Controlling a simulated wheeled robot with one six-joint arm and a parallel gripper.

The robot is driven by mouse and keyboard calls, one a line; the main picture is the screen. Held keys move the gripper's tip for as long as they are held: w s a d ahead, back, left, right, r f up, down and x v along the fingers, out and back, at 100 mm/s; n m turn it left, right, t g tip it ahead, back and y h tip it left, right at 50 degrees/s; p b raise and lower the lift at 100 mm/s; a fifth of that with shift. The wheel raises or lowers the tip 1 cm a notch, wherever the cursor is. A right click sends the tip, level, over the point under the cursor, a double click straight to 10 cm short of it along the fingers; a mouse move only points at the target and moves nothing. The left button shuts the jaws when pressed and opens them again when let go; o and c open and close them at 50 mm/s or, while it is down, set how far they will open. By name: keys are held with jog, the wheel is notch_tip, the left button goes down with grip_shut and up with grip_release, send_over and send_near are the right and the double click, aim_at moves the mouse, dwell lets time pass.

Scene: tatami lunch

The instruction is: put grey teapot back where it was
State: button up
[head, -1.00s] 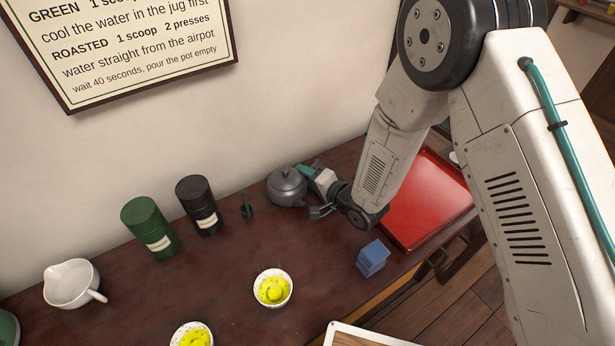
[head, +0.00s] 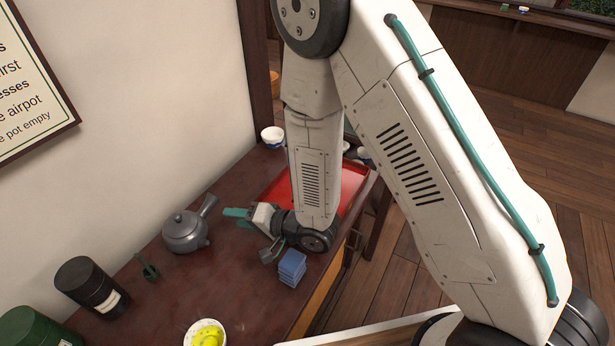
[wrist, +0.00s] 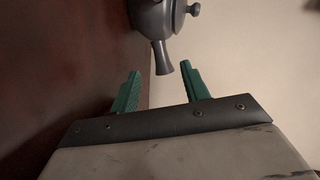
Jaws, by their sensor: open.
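The grey teapot (head: 184,232) stands upright on the dark wooden counter (head: 150,300), near the wall. Its side handle points up and to the right in the head view. My gripper (head: 236,217) is to the right of the teapot, apart from it, with its green fingers towards it. In the wrist view the teapot (wrist: 158,14) is at the top, beyond the fingertips, with a grey spout or handle end pointing back between them. The fingers (wrist: 159,80) are apart with nothing between them.
A black canister (head: 90,287), a green canister (head: 35,330) and a small dark green object (head: 148,268) stand to the left. A blue block-like stack (head: 291,268) is below my gripper. A red tray (head: 352,180) lies behind my arm. A bowl with yellow contents (head: 206,336) is in front.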

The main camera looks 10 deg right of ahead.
jog(key=w+d+r+n+t+h, duration=0.2)
jog(key=w+d+r+h, duration=0.45)
jog(key=d+r, duration=0.3)
jog(key=s+d+r+g+h, duration=0.1)
jog(key=d+r+h, duration=0.1)
jog(key=d+r, duration=0.4)
jog(key=s+d+r+g+h, duration=0.1)
jog(key=s+d+r+h, duration=0.15)
jog(key=d, duration=0.55)
jog(key=s+d+r+g, duration=0.2)
jog(key=s+d+r, duration=0.1)
jog(key=s, duration=0.5)
jog(key=s+d+r+g+h, duration=0.1)
jog(key=s+d+r+g, duration=0.1)
jog(key=s, duration=0.7)
jog(key=s+d+r+n+g, duration=0.1)
jog(key=s+d+r+g, duration=0.1)
jog(key=s+d+r, duration=0.3)
jog(key=s+r, duration=0.1)
jog(key=s, duration=0.2)
jog(key=shift+s+r+h, duration=0.15)
jog(key=shift+r+h, duration=0.2)
jog(key=shift+h, duration=0.05)
